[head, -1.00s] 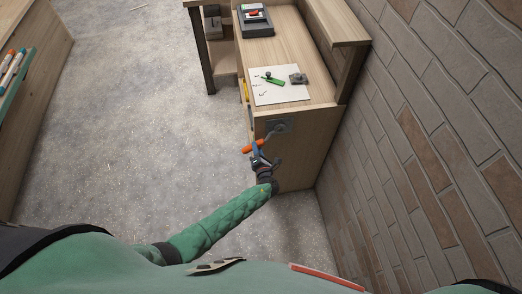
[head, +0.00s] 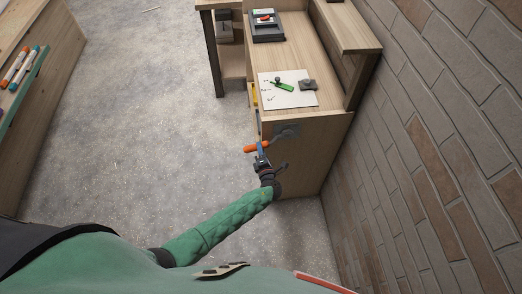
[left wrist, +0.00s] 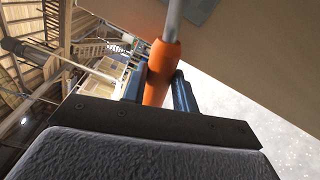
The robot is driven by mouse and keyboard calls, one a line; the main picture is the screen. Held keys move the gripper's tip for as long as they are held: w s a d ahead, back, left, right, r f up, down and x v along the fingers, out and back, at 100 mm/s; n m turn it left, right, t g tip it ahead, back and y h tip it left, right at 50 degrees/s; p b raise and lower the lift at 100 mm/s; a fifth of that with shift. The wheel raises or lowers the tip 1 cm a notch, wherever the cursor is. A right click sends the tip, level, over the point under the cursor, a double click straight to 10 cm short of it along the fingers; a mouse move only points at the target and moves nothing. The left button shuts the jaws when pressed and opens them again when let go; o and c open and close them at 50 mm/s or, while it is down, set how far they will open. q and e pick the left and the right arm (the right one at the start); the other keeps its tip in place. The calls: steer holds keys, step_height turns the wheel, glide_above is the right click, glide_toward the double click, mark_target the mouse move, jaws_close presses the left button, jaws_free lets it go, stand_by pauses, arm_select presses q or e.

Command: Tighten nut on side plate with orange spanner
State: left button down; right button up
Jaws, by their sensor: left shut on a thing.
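My left gripper (head: 262,152) is shut on the orange handle of the spanner (head: 256,147), in front of the wooden bench's end panel. In the left wrist view the orange spanner handle (left wrist: 161,75) sits between my blue fingers, and its grey shaft runs up out of the picture. In the head view the spanner's grey head reaches up to the grey side plate (head: 288,131) on the panel. The nut is too small to make out, so I cannot tell whether the spanner sits on it. My right gripper is not in view.
A white sheet (head: 289,91) with a green tool (head: 282,85) and a grey block (head: 308,85) lies on the bench top (head: 296,58). A brick wall (head: 430,150) stands close on the right.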

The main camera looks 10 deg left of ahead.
arm_select(q)
steer(key=shift+f+n, duration=0.25)
steer(key=shift+n, duration=0.05)
